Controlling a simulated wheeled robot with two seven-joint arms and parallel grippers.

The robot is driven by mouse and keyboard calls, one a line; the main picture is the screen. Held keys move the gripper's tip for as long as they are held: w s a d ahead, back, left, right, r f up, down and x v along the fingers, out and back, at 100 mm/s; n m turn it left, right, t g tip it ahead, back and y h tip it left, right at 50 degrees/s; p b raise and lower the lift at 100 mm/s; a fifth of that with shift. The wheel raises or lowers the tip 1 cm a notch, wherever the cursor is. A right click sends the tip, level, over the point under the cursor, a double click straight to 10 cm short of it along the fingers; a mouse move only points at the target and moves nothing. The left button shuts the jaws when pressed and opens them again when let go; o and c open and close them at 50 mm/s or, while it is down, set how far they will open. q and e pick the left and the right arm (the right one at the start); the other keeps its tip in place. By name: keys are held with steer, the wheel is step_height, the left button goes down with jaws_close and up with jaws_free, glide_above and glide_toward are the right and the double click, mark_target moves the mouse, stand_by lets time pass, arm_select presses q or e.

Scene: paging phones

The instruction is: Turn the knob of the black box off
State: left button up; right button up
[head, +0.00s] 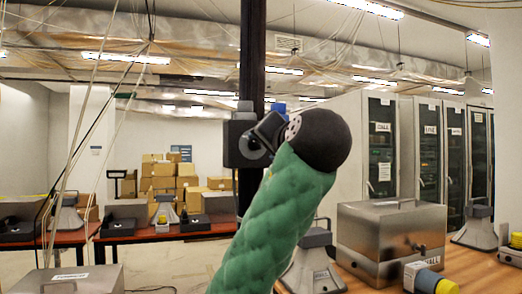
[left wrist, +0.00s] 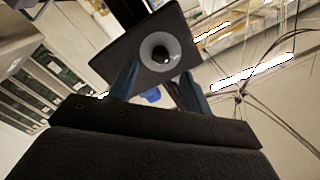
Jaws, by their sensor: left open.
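A black box (head: 236,143) is mounted on a dark vertical post (head: 252,60) in the middle of the head view. In the left wrist view the black box (left wrist: 145,38) shows a face with a round grey ring and a dark centre (left wrist: 160,50); I cannot tell how its knob is set. My left gripper (head: 262,138) is at the box's right side in the head view, at the end of my green-sleeved arm. In the left wrist view its two fingers (left wrist: 161,82) are apart, with the box's face just beyond the tips. I cannot tell whether they touch it. My right gripper is not in view.
Tall cabinets (head: 400,145) line the right wall. Cartons (head: 165,180) are stacked at the back. Thin cables (head: 100,110) hang at left. A small blue thing (head: 279,107) is beside the post.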

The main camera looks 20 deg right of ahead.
arm_select(q)
steer(key=s, duration=0.2)
steer(key=shift+s, duration=0.3)
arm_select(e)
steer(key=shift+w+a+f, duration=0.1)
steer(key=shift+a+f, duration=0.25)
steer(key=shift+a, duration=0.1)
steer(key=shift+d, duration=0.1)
